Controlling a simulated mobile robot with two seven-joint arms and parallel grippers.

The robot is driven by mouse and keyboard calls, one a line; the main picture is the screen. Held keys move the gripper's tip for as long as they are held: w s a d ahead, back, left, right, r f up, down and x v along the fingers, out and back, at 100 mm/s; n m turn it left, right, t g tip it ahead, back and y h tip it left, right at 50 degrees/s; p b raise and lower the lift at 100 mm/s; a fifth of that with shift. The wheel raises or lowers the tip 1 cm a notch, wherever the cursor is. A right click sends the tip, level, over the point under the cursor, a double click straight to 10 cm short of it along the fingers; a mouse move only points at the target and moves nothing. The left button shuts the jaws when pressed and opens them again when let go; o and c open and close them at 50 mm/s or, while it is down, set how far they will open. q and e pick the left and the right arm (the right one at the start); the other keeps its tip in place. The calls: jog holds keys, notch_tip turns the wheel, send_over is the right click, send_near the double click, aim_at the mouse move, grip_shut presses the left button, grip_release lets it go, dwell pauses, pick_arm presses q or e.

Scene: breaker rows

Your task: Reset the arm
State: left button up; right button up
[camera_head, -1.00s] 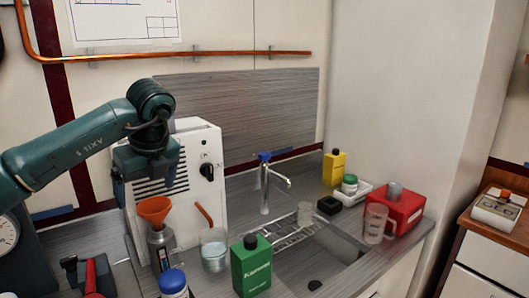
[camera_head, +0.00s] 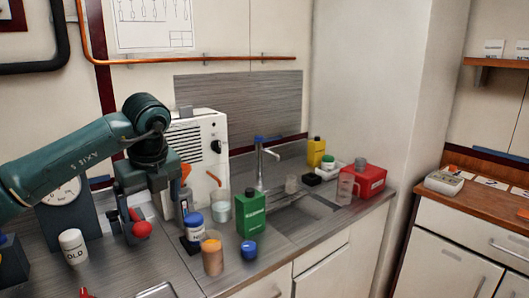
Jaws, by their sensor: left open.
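My left arm comes in from the left, and its dark teal gripper (camera_head: 150,210) points down over the counter. Its two fingers are apart. A red ball knob (camera_head: 142,230) shows low between them; I cannot tell whether the fingers touch anything. My right gripper is out of view.
A white "OLD" jar (camera_head: 73,246), a blue-lidded jar (camera_head: 194,228), an orange-topped cylinder (camera_head: 212,256), a blue cup (camera_head: 249,249) and a green canister (camera_head: 251,216) stand nearby. The sink (camera_head: 305,208) and red box (camera_head: 365,181) are further right. Open floor is not visible.

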pick_arm(q)
jog(key=s+d+f+m+g+h, duration=0.2)
jog(key=s+d+f+m+h, duration=0.15)
jog(key=d+f, duration=0.35)
jog(key=s+d+f+m+g+h, duration=0.15)
jog(key=d+f+h, duration=0.35)
jog(key=d, duration=0.5)
jog(key=s+d+r+g+h, duration=0.1)
jog(key=s+d+r+h, duration=0.1)
jog(key=s+d+h, duration=0.85)
jog(key=w+a+f+n+t+y, duration=0.1)
jog(key=a+f+n+t+y, duration=0.4)
jog(key=n+t, duration=0.55)
jog(key=w+a+f+n+t+y, duration=0.25)
jog(key=a+f+n+t, duration=0.5)
jog(key=n, duration=0.65)
jog(key=s+a+f+n+g+y, duration=0.2)
jog(key=s+a+f, duration=0.1)
jog(key=s+f, duration=0.3)
jog(key=s+a+f+n+g+y, duration=0.2)
jog(key=s+a+f+g+y, duration=0.1)
jog(key=s+f, duration=0.4)
jog(key=shift+a+f+y, duration=0.25)
jog(key=shift+f+y, duration=0.1)
jog(key=shift+f, duration=0.15)
